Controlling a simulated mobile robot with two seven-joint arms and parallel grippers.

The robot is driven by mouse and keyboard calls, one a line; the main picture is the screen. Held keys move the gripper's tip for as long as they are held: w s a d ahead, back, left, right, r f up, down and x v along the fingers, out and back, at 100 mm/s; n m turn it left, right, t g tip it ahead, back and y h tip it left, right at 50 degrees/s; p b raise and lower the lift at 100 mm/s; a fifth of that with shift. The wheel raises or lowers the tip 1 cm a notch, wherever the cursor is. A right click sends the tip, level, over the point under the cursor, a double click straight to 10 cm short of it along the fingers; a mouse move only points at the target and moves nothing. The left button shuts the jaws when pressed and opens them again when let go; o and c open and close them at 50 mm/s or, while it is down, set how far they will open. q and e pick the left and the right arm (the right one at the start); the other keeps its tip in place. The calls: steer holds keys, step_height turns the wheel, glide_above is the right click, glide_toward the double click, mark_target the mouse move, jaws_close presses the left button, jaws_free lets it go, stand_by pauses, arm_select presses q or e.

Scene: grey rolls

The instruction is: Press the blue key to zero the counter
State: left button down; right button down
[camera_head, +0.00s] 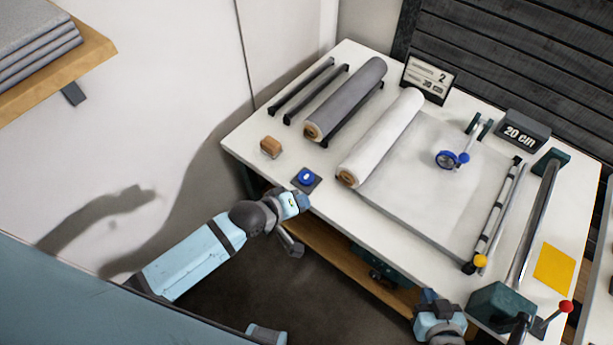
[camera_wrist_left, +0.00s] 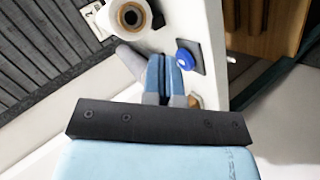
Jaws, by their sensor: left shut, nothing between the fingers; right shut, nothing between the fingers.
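The blue key (camera_head: 306,177) is a round button on a dark square base near the table's front left edge. It also shows in the left wrist view (camera_wrist_left: 184,58). My left gripper (camera_head: 303,200) is shut and empty, just in front of the key; whether it touches the key I cannot tell. In the left wrist view its closed fingers (camera_wrist_left: 168,62) point just beside the key. A dark display (camera_head: 523,131) at the back right reads "20 cm". My right gripper (camera_head: 429,296) is shut and empty at the table's front edge, partly cut off by the frame.
A grey roll (camera_head: 347,98) and a white roll (camera_head: 385,135) lie on the table. A wooden block (camera_head: 270,146) is left of the key. A blue wheel (camera_head: 446,159) stands on the unrolled sheet. A red-knobbed lever (camera_head: 565,307) is at right.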

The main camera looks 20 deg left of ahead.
arm_select(q)
steer(key=w+r+n+g, duration=0.1)
steer(key=w+r+n, duration=0.1)
steer(key=w+n, duration=0.35)
step_height(320, 180, up, 3)
steer(key=n+g, duration=0.2)
steer(key=n, duration=0.5)
glide_above(306, 178)
steer(key=shift+f+m, duration=0.15)
steer(key=shift+m, duration=0.1)
steer(key=shift+b, duration=0.35)
step_height(306, 178, down, 7)
steer(key=b, duration=0.9)
steer(key=shift+d+f, duration=0.1)
steer(key=shift+f, duration=0.75)
